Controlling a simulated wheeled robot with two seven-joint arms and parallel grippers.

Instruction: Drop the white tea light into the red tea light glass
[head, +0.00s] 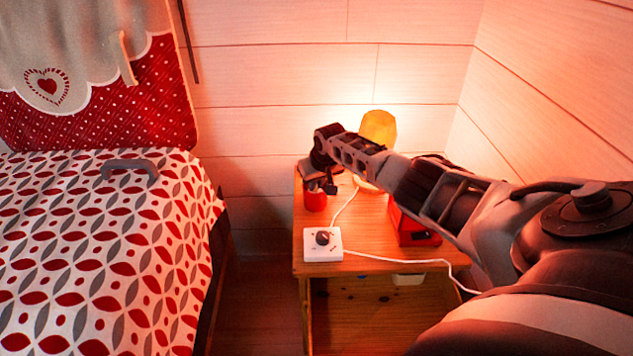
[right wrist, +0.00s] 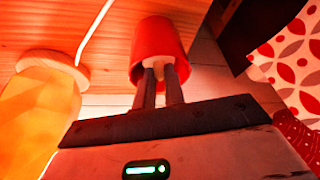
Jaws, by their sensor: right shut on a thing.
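The red tea light glass (head: 315,201) stands on the wooden bedside table (head: 373,283), near its left edge. My right gripper (head: 320,186) is directly above the glass, pointing down. In the right wrist view my right gripper (right wrist: 160,84) is shut on the pale tea light (right wrist: 155,66), at the mouth of the red glass (right wrist: 157,33). The tea light overlaps the opening in this view; how deep it sits is hard to tell. It is hidden in the head view. My left gripper is not in view.
A lit yellow lamp (head: 378,131) stands behind my right arm. A red box (head: 413,232) is partly hidden under the arm. A white dial box (head: 323,245) with a white cable lies at the table's front. The bed (head: 100,250) is left, across a gap.

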